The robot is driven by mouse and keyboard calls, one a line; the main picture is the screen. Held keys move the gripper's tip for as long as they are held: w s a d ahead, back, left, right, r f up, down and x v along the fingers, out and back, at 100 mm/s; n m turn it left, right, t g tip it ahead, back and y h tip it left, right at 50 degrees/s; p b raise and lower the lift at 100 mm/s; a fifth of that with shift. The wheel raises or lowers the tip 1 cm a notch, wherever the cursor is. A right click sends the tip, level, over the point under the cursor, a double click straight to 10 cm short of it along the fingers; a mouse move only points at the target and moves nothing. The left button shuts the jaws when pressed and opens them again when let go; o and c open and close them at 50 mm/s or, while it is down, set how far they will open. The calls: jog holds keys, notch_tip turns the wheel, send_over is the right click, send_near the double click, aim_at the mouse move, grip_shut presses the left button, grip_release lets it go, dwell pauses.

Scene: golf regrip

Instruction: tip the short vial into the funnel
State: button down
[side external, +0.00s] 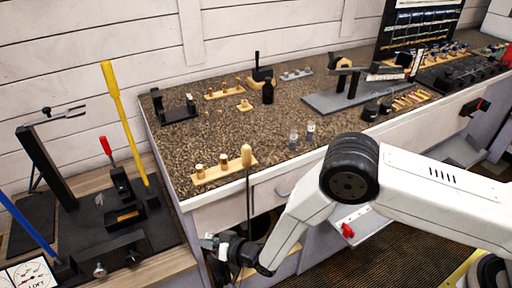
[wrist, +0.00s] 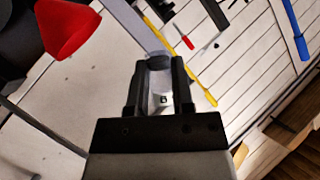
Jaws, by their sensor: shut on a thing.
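My gripper (wrist: 158,68) is shut on a small clear vial (wrist: 159,84), which sits between its two dark fingers in the wrist view. A small dark mark shows low on the vial. Its contents cannot be made out. A red funnel (wrist: 66,28) is at the upper left of the wrist view, apart from the vial. In the side external view my gripper (side external: 228,252) hangs low in front of the bench at bottom centre-left. The held vial and the funnel cannot be made out there.
Two clear vials (side external: 311,130) stand on the speckled benchtop (side external: 220,135) near its front edge. A wooden block with brass pegs (side external: 208,176) is at the near corner. A yellow shaft (side external: 120,110) and a black clamp stand (side external: 45,165) rise at left.

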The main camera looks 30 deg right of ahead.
jog(key=f+m+y, duration=0.1)
jog(key=f+m, duration=0.1)
jog(key=m, duration=0.1)
jog(key=shift+s+a+y, duration=0.1)
jog(key=shift+a+y, duration=0.1)
jog(key=shift+y, duration=0.2)
jog(key=m+t+y, duration=0.1)
jog(key=m, duration=0.3)
jog(key=r+m+t+y, duration=0.1)
jog(key=m, duration=0.3)
jog(key=d+m+t+y, duration=0.1)
jog(key=m, duration=0.3)
jog(key=shift+w+r, duration=0.15)
jog(key=shift+w, duration=0.05)
jog(key=shift+n, duration=0.3)
dwell(3.1)
